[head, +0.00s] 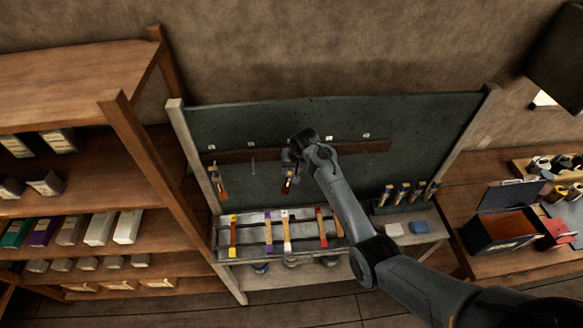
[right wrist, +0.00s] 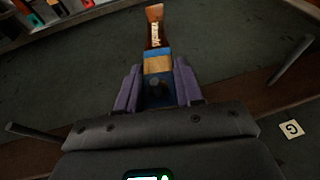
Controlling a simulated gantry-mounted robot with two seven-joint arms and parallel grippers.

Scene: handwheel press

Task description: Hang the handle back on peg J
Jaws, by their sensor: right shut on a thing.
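The handle (right wrist: 155,35) is brown with lettering, a tan band and a blue end. In the right wrist view my right gripper (right wrist: 158,92) is shut on its blue end, and a dark round stub shows between the fingers. I cannot tell whether that stub is a peg. In the head view the right gripper (head: 289,166) is in front of the brown peg rail (head: 360,148), with the handle (head: 287,187) hanging below it. Bare pegs (right wrist: 292,62) stick out either side in the wrist view. One tag (right wrist: 291,129) reads G; no J is legible. My left gripper is not in view.
Another orange and blue handle (head: 218,183) hangs at the rail's left end. Below, a grey shelf (head: 270,250) carries several coloured handles. A wooden shelf unit (head: 140,150) is close on the left.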

